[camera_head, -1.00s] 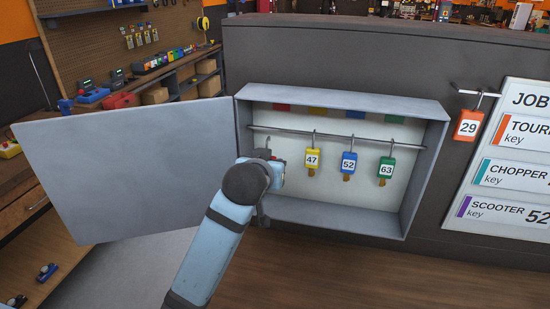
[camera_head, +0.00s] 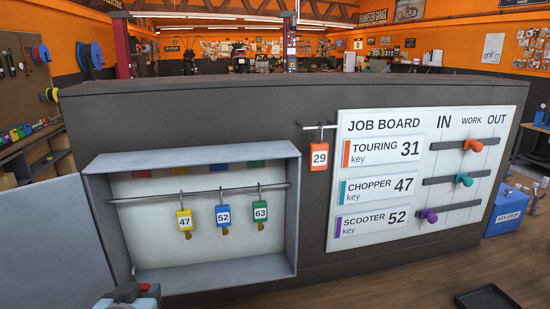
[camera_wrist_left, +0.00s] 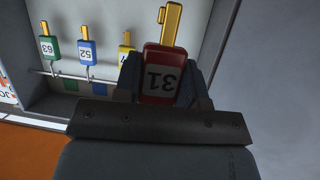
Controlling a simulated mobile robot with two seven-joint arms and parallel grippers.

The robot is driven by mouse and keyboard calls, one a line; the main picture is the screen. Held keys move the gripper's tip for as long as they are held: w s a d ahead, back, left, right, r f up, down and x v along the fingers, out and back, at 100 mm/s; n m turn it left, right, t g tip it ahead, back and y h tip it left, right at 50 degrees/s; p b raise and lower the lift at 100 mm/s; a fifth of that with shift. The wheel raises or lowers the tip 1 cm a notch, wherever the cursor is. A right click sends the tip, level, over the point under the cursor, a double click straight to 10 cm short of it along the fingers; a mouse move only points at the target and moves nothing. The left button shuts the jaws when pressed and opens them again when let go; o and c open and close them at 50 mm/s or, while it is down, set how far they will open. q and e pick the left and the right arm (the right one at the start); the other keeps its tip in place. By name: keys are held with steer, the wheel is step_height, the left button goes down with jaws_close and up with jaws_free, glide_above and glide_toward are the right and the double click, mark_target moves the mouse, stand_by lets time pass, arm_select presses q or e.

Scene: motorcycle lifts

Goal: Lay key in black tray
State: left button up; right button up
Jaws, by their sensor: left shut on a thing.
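My left gripper (camera_head: 135,293) is low at the left of the head view, in front of the open key cabinet's lower edge. In the left wrist view it is shut on a red key tag (camera_wrist_left: 163,92) marked 31, which appears upside down. The tag's brass key (camera_wrist_left: 171,24) sticks out beyond the fingers. In the head view only a little red shows at the gripper. The black tray (camera_head: 486,299) is at the bottom right of the head view, partly cut off by the picture edge. My right gripper is not in view.
The cabinet (camera_head: 190,155) has its door (camera_head: 45,240) open to the left. Key tags 47 (camera_head: 185,222), 52 (camera_head: 223,216) and 63 (camera_head: 260,213) hang inside. Tag 29 (camera_head: 318,157) hangs outside by the job board (camera_head: 375,245). A blue key-drop box (camera_head: 508,215) stands right.

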arm_select(q)
step_height(320, 180, down, 10)
steer(key=s+d+m+h, duration=0.1)
steer(key=h, duration=0.1)
steer(key=shift+s+d+m, duration=0.2)
steer(key=shift+d+m, duration=0.1)
steer(key=shift+d, duration=0.1)
steer(key=shift+r, duration=0.1)
